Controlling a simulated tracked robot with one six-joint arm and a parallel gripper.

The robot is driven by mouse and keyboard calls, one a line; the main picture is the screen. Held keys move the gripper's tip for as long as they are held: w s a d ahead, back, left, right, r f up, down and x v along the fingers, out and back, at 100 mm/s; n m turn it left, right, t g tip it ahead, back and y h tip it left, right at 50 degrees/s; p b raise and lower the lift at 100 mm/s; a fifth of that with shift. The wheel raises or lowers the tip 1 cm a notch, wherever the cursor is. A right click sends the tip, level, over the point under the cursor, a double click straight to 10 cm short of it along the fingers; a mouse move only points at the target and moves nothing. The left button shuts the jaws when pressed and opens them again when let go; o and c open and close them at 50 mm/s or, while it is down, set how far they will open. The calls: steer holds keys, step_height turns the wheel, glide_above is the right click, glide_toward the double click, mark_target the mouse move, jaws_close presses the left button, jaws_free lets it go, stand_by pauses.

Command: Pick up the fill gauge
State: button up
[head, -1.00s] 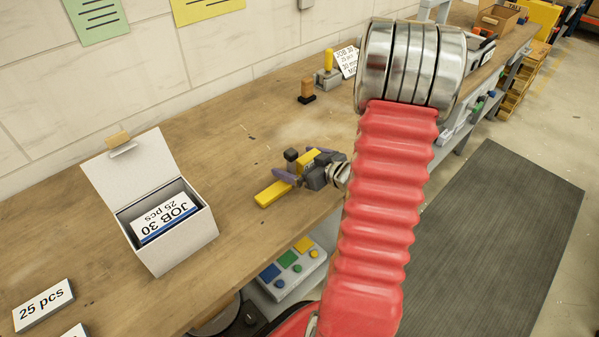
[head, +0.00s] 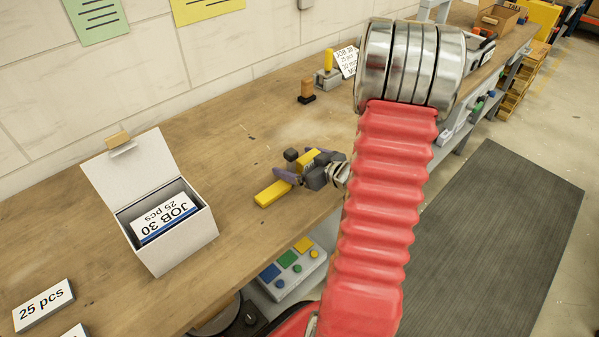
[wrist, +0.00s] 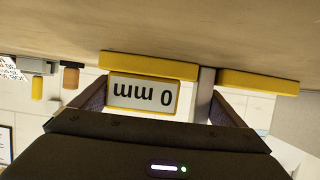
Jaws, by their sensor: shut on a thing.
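The fill gauge (head: 270,194) is yellow, with a dark knob, and lies at the bench top in the head view, right of the open white box. My gripper (head: 303,168) has purplish fingers and is shut on the gauge's body. Its fingers also show either side of the gauge in the wrist view (wrist: 160,100). I cannot tell whether the gauge touches the bench.
The white box (head: 178,245) holds cards marked "JOB 30 25 pcs". A "25 pcs" block (head: 43,306) lies at the front left. A stand with a yellow post (head: 328,62) and an orange-brown peg (head: 307,90) stand behind. The bench (head: 225,130) is clear between.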

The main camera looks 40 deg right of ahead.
steer(key=shift+c, duration=0.9)
steer(key=shift+r, duration=0.15)
step_height(320, 180, up, 10)
stand_by(0.6)
